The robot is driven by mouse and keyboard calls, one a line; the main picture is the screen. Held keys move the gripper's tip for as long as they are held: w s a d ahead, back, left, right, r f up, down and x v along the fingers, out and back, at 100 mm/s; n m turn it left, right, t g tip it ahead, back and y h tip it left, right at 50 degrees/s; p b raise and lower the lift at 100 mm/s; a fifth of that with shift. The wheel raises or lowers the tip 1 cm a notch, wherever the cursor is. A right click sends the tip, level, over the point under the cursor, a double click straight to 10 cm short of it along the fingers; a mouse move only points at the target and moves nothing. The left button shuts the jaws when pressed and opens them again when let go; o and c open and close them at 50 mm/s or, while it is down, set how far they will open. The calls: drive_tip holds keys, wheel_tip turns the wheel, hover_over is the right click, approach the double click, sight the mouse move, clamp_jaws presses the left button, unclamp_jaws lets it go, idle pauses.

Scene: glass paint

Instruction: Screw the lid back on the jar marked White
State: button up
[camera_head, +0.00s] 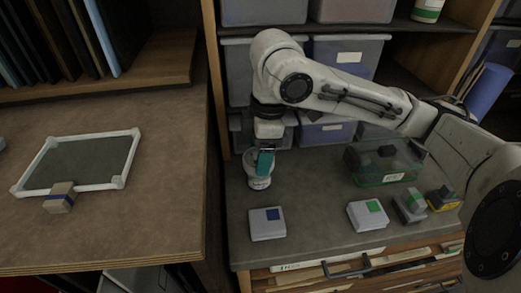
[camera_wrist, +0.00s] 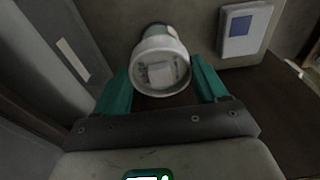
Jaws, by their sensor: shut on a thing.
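A small white jar (camera_head: 260,183) stands near the back left of the grey worktop; its label is too small to read. A pale round lid (camera_wrist: 160,68) with a raised square middle is seen from above in the wrist view, with part of the jar (camera_wrist: 155,29) showing behind it. My gripper (camera_head: 264,160) points down over the jar. Its teal fingers are shut on the lid, one on either side in the wrist view. The lid is at the jar's mouth; I cannot tell whether it is seated, as the fingers hide the joint.
A block with a blue square (camera_head: 267,223) and one with a green square (camera_head: 367,215) lie in front. A green clear box (camera_head: 384,165) and smaller blocks (camera_head: 411,206) stand right. Storage bins (camera_head: 345,55) rise behind. A framed pane (camera_head: 80,160) lies on the left table.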

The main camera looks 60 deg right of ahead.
drive_tip(key=shift+f, duration=0.1)
idle(0.5)
drive_tip(key=m+p, duration=0.1)
drive_tip(key=m, duration=0.2)
drive_tip(key=shift+a, duration=0.1)
drive_tip(key=shift+m+h, duration=0.3)
drive_tip(key=shift+m, duration=0.8)
drive_tip(key=shift+p, duration=0.35)
drive_tip(key=shift+m+p, duration=0.45)
drive_tip(key=shift+m, duration=0.55)
drive_tip(key=shift+a+m+h+p, duration=0.1)
drive_tip(key=shift+m+h+p, duration=0.2)
drive_tip(key=shift+m+p, duration=0.9)
drive_tip(key=shift+m+b, duration=0.4)
drive_tip(key=shift+b, duration=0.1)
